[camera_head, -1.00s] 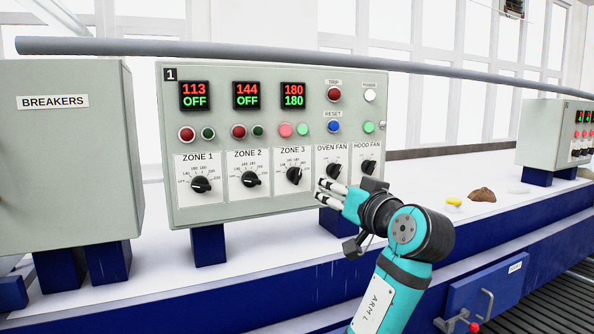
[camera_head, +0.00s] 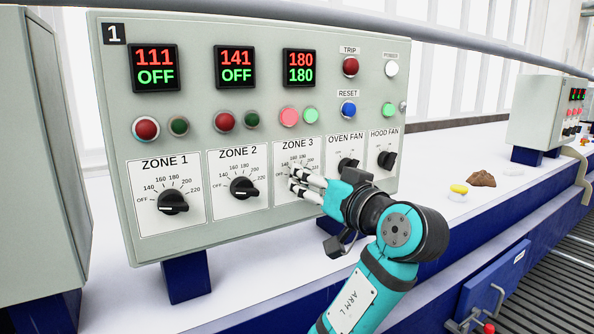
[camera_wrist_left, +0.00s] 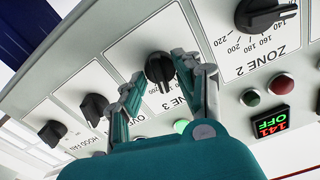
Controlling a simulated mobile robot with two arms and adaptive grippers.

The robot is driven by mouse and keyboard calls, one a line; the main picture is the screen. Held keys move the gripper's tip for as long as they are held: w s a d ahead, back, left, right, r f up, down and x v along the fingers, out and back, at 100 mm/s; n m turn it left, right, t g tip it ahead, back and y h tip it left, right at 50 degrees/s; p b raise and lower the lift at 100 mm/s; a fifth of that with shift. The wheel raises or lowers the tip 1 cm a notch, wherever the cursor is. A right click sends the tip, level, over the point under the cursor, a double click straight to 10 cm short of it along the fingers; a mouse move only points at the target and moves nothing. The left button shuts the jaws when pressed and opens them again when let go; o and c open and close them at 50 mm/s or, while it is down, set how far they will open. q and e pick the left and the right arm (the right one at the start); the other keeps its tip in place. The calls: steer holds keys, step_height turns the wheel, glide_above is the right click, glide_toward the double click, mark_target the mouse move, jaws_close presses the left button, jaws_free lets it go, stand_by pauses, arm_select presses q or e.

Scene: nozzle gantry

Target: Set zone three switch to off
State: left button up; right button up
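The ZONE 3 panel (camera_head: 311,149) has a black rotary switch. My left gripper hides the switch in the head view. The left wrist view shows the switch (camera_wrist_left: 159,68) between my left fingertips. My left gripper (camera_head: 293,180) is open in front of it; its fingers also show in the left wrist view (camera_wrist_left: 157,75). I cannot tell whether a finger touches the switch. The zone 3 display (camera_head: 301,68) reads 180 in red over 180 in green. Its two buttons, pink (camera_head: 289,116) and green (camera_head: 311,115), look lit. My right gripper is not in view.
Left of zone 3 are the ZONE 2 knob (camera_head: 243,188) and ZONE 1 knob (camera_head: 172,202); their displays read OFF. The OVEN FAN knob (camera_head: 348,165) and HOOD FAN knob (camera_head: 387,160) lie close on the right. A grey cabinet (camera_head: 42,150) stands left.

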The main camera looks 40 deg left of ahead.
arm_select(q)
steer(key=shift+d+r, duration=0.15)
jaws_close()
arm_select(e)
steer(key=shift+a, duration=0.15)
arm_select(q)
steer(key=n+b, duration=1.7)
steer(key=b, duration=0.1)
steer(key=shift+s+f+n, duration=0.2)
steer(key=shift+s+n, duration=0.15)
steer(key=shift+n, duration=0.05)
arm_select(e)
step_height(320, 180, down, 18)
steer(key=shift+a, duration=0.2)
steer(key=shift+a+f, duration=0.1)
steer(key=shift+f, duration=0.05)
